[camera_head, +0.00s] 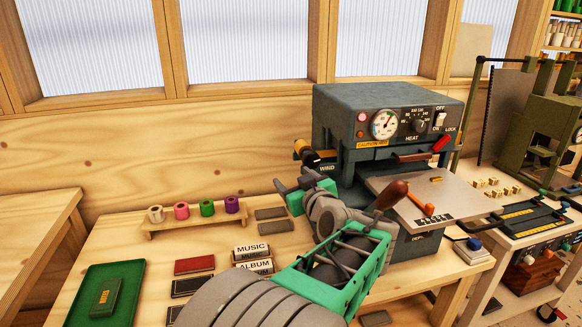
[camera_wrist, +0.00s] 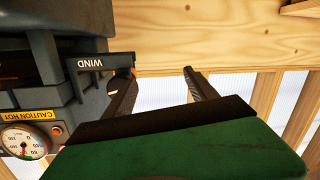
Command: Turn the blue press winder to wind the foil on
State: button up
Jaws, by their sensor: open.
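The blue press (camera_head: 335,110) is a dark blue-grey machine with a dial, a HEAT knob and a WIND label. An orange-and-black roll-like part (camera_head: 307,153) sticks out at its left side, just above the WIND label; I cannot tell its parts clearly. In the wrist view the WIND arm (camera_wrist: 97,62) lies left of my fingers, with a dark round end partly hidden behind the left finger. My gripper (camera_head: 290,181) is open and empty, at the press's left side just below the WIND part. Its two dark fingers (camera_wrist: 160,76) stand apart, the left one close to the arm's end.
A wooden rack (camera_head: 195,223) with several coloured foil rolls stands left of the press. MUSIC and ALBUM type blocks (camera_head: 252,250) and a green tray (camera_head: 75,305) lie on the bench. The press's plate (camera_head: 385,185) and brown-knobbed lever (camera_head: 391,194) are right of my gripper.

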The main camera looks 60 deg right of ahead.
aim_at(313, 162)
jog(key=s+d+r+m+h, duration=0.1)
jog(key=s+d+r+h, duration=0.1)
jog(key=s+d+h, duration=0.3)
jog(key=w+d+y+p, duration=0.1)
jog(key=w+d, duration=0.1)
jog(key=w+d+y, duration=0.1)
jog(key=w+d, duration=0.1)
jog(key=w, duration=0.1)
jog(key=shift+y+p, duration=0.3)
jog(key=shift+p, duration=0.05)
jog(key=c, duration=1.4)
jog(key=shift+m+b, duration=0.3)
jog(key=shift+m, duration=0.1)
jog(key=m+b, duration=0.1)
jog(key=m, duration=0.2)
jog(key=shift+f+m, duration=0.1)
jog(key=shift+m, duration=0.2)
jog(key=shift+m+b, duration=0.4)
jog(key=shift+m, duration=1.8)
